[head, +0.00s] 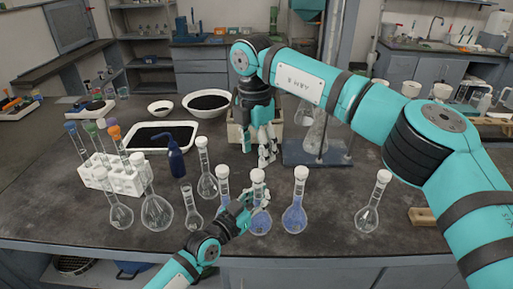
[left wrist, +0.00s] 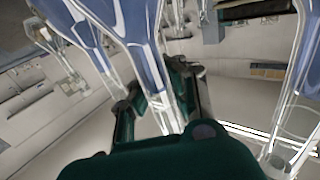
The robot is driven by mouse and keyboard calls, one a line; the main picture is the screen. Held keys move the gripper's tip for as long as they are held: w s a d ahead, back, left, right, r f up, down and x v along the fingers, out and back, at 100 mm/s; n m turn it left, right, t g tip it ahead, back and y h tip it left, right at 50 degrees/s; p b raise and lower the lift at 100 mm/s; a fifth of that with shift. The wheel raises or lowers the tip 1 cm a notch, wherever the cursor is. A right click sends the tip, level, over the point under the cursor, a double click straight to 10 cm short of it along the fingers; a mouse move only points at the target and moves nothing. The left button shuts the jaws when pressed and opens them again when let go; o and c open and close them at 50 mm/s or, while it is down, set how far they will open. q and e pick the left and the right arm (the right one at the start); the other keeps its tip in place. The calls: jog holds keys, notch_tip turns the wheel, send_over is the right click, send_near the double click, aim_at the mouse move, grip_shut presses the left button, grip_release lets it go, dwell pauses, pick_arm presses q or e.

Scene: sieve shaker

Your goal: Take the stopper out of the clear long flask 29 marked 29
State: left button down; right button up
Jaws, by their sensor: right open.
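Several clear long-necked flasks with white stoppers stand on the dark bench; I cannot read a 29 on any. My left gripper (head: 249,196) is at the neck of a flask with blue liquid (head: 261,222) in the middle of the front row. In the left wrist view my left gripper's dark fingers (left wrist: 155,98) sit on both sides of a clear neck (left wrist: 157,92) and appear shut on it. The white stopper (head: 258,175) is in the top of this flask. My right gripper (head: 264,150) is open and empty, pointing down behind and above the stopper.
A clear flask (head: 367,217) stands farther right. The sieve shaker's base (head: 300,153) stands behind.

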aim_at(257, 172)
jog(key=shift+w+d+f, duration=0.1)
jog(key=shift+f, duration=3.9)
